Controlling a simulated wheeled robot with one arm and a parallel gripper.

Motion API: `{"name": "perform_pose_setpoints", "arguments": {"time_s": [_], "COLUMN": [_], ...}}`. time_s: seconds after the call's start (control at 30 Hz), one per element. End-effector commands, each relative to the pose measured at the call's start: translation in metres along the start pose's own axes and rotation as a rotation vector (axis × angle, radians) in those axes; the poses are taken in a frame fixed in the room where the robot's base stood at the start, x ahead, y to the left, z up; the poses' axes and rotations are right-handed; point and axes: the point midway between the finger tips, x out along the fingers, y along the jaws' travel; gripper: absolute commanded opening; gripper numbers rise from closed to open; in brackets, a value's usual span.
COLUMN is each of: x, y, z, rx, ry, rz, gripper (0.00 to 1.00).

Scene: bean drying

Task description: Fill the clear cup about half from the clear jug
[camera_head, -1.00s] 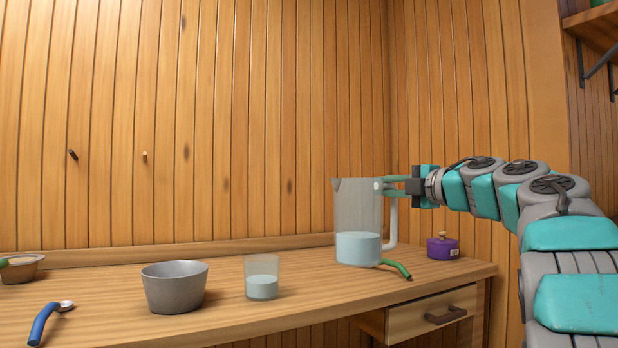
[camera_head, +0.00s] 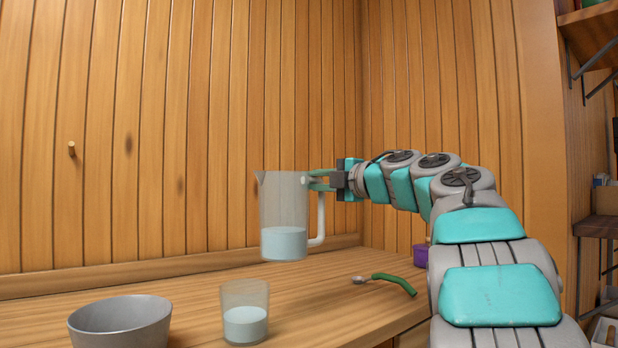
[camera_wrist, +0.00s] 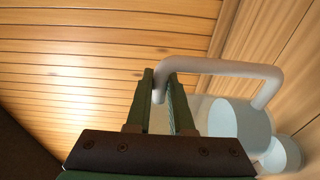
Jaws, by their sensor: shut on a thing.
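The clear jug (camera_head: 284,200) is upright, with pale blue liquid in its lower part and its spout to the left. My gripper (camera_head: 322,181) is shut on the top of the jug's white handle, which also shows between the fingers in the wrist view (camera_wrist: 225,67). The jug appears held above the table, behind and slightly right of the clear cup. The clear cup (camera_head: 245,295) stands upright on the table, with pale liquid in roughly its lower half. No stream shows between jug and cup.
A grey bowl (camera_head: 120,325) stands left of the cup on the wooden table (camera_head: 320,315). A green-handled spoon (camera_head: 393,281) lies to the right. A purple container (camera_head: 420,255) is partly hidden by my arm. Wooden walls stand behind; shelves (camera_head: 597,225) are at far right.

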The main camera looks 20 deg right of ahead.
Motion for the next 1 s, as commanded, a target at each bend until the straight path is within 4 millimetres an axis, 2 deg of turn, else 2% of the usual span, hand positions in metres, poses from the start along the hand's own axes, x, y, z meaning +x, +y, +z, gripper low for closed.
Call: {"name": "perform_pose_setpoints", "arguments": {"time_s": [0.5, 1.0], "x": [0.000, 0.000], "y": [-0.029, -0.006], "z": [0.000, -0.001], "rx": [-0.002, -0.209], "ry": [0.001, 0.001], "rz": [0.001, -0.020], "gripper": [0.00, 0.00]}}
